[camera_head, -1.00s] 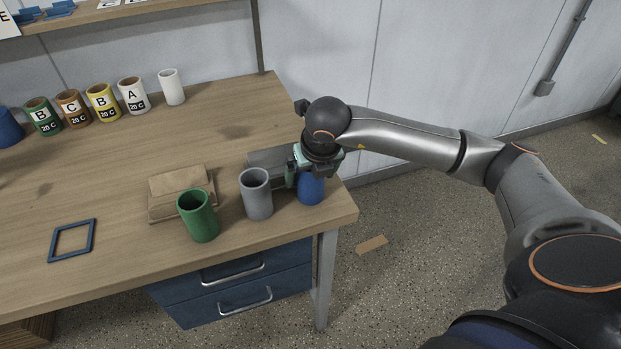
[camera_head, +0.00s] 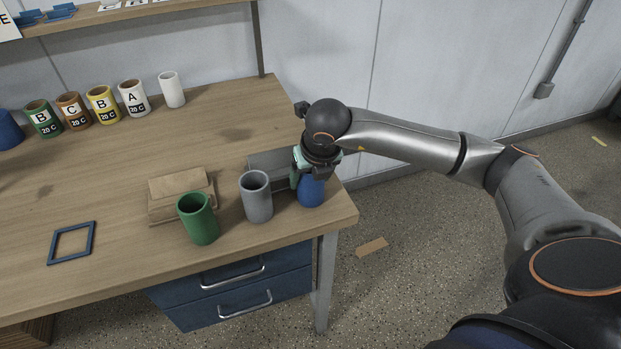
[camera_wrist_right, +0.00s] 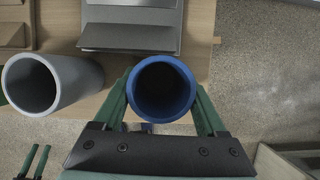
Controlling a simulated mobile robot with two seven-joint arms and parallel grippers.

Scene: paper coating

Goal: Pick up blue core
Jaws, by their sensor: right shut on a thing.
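The blue core (camera_head: 311,191) is an upright hollow cylinder near the right front corner of the wooden table. In the right wrist view the blue core (camera_wrist_right: 162,89) is seen from above, between the green fingers. My right gripper (camera_head: 309,176) comes down over it from above and is shut on its sides. The right gripper (camera_wrist_right: 162,100) also shows in the wrist view with one finger on each side of the core. Whether the core's base touches the table is hard to tell.
A grey core (camera_head: 256,196) stands close left of the blue one, and a green core (camera_head: 198,218) is further left. A grey metal holder (camera_head: 268,168) lies behind, beside a cardboard stack (camera_head: 180,194). Labelled cores (camera_head: 103,104) line the back. A blue frame (camera_head: 72,242) lies at left.

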